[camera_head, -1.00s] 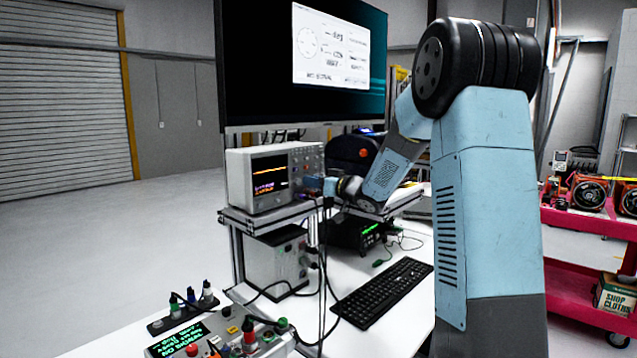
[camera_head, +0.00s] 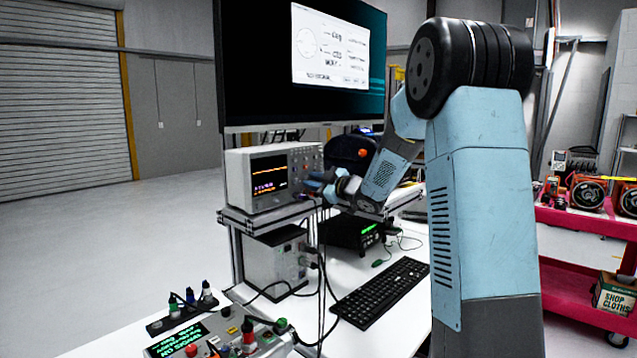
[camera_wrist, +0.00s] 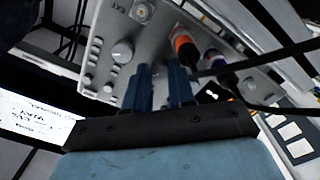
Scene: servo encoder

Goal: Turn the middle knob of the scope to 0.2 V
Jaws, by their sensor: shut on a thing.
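The scope (camera_head: 262,180) is a light grey box with a dark lit screen (camera_head: 270,174), standing on a shelf. Its readout is too small to read. Knobs and buttons cover the right part of its front. My gripper (camera_head: 312,183) is at the lower right of that front. In the wrist view its two blue fingers (camera_wrist: 161,75) reach to the scope's panel (camera_wrist: 165,35) and are shut on a knob. The held knob is hidden by the fingers, so its pointer and which knob it is cannot be told. A free round knob (camera_wrist: 122,51) is beside the fingers.
Plugs with orange (camera_wrist: 184,45) and blue (camera_wrist: 214,62) bands and dark cables are close beside my fingers. A large monitor (camera_head: 300,60) stands behind the scope. A keyboard (camera_head: 382,292) and a control box (camera_head: 225,338) are on the table below.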

